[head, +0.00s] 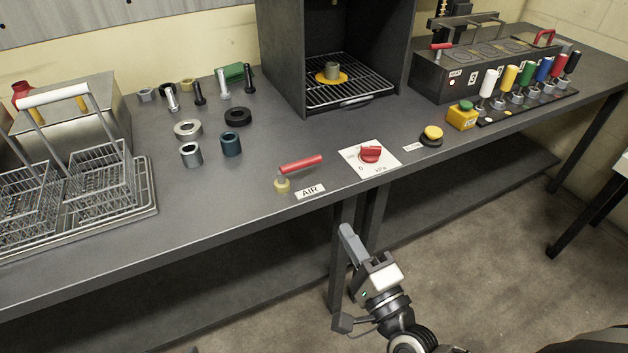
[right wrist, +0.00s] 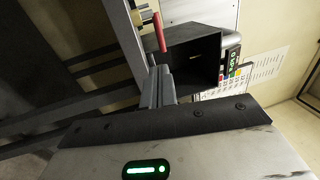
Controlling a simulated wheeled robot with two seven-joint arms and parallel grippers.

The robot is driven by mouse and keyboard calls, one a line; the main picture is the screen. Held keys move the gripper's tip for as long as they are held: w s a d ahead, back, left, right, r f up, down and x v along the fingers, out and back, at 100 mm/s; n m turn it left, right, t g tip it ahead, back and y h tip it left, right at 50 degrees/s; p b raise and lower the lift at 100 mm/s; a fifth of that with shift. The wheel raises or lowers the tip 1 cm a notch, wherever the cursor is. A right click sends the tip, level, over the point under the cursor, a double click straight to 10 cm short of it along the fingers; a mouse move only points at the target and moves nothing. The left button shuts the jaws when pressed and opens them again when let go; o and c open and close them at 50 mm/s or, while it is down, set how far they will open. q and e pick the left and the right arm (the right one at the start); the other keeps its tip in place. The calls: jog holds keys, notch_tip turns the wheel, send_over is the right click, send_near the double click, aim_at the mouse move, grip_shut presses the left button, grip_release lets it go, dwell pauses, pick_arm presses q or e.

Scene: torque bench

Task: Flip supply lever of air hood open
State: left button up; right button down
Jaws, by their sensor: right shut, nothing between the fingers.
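The air supply lever has a red handle (head: 300,164) on a brass-coloured valve (head: 282,185), at the front edge of the bench beside the AIR label (head: 310,191). Its handle points to the right, roughly along the bench edge. The hood (head: 337,55) is a dark open-fronted box behind it. My right gripper (head: 346,232) is shut and empty, in front of and below the bench edge, apart from the lever. In the right wrist view the red handle (right wrist: 159,32) shows beyond the shut fingers (right wrist: 158,75). My left gripper is not in view.
A red knob (head: 370,154) on a white plate sits right of the lever, then a yellow button (head: 433,132). Wire baskets (head: 100,175) stand at the left. Coloured handles (head: 526,77) stand at the right.

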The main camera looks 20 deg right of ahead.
aim_at(314, 192)
jog(key=p+x, duration=0.1)
jog(key=x, duration=1.1)
jog(key=shift+w+a+r, duration=0.1)
jog(key=shift+w+r, duration=0.05)
jog(key=shift+w, duration=0.15)
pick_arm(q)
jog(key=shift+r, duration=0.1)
pick_arm(e)
jog(key=shift+w+r, duration=0.1)
jog(key=shift+w, duration=0.6)
